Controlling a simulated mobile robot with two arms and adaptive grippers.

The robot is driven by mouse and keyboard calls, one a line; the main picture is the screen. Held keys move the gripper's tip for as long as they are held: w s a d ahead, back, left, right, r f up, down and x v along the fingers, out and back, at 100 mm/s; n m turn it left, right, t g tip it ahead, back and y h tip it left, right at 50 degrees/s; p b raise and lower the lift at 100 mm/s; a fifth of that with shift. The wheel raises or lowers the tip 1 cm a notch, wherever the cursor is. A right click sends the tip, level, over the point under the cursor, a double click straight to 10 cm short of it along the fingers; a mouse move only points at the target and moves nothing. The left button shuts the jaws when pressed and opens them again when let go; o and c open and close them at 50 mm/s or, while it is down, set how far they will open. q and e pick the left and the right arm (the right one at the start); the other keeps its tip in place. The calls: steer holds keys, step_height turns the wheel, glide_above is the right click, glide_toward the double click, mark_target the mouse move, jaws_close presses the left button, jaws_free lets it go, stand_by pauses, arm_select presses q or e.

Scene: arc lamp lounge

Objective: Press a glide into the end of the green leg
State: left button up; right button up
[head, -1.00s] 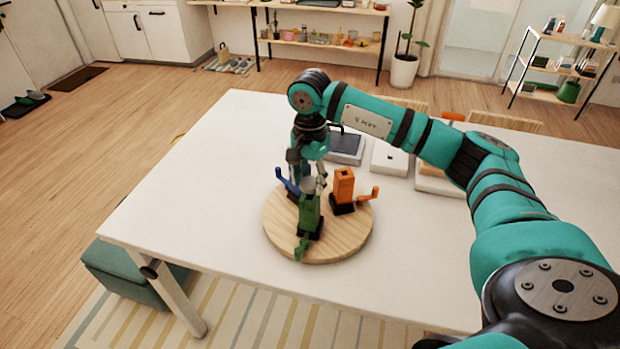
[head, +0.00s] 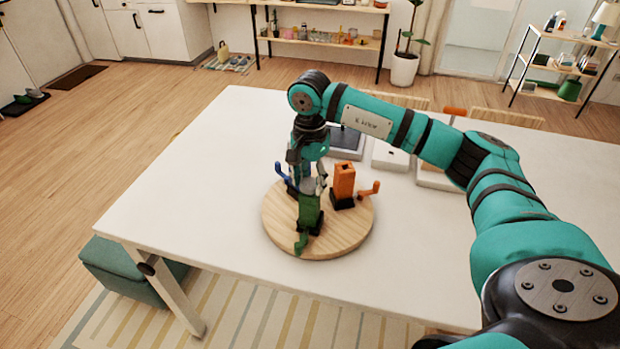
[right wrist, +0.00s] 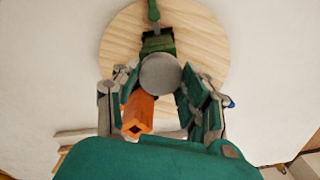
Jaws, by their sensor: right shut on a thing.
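The green leg (head: 310,210) stands upright in a dark holder at the front of a round wooden board (head: 268,225); it also shows in the right wrist view (right wrist: 158,43). My right gripper (head: 311,184) points down directly over the leg's upper end. In the right wrist view its fingers (right wrist: 163,88) are shut on a round grey glide (right wrist: 160,73). The glide covers the leg's end, so I cannot tell whether it touches or has entered it. My left gripper is not in view.
An orange leg (head: 344,183) stands on the board just right of the green one, with a hollow top. A blue leg (head: 283,173) is partly hidden behind my gripper. Trays (head: 390,157) lie behind the board. The table's left part is clear.

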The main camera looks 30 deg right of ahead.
mark_target(310, 182)
steer(key=shift+f+b, duration=0.4)
steer(key=shift+f, duration=0.05)
steer(key=o, duration=1)
steer(key=shift+c, duration=0.2)
steer(key=shift+r, duration=0.1)
step_height(310, 182, up, 12)
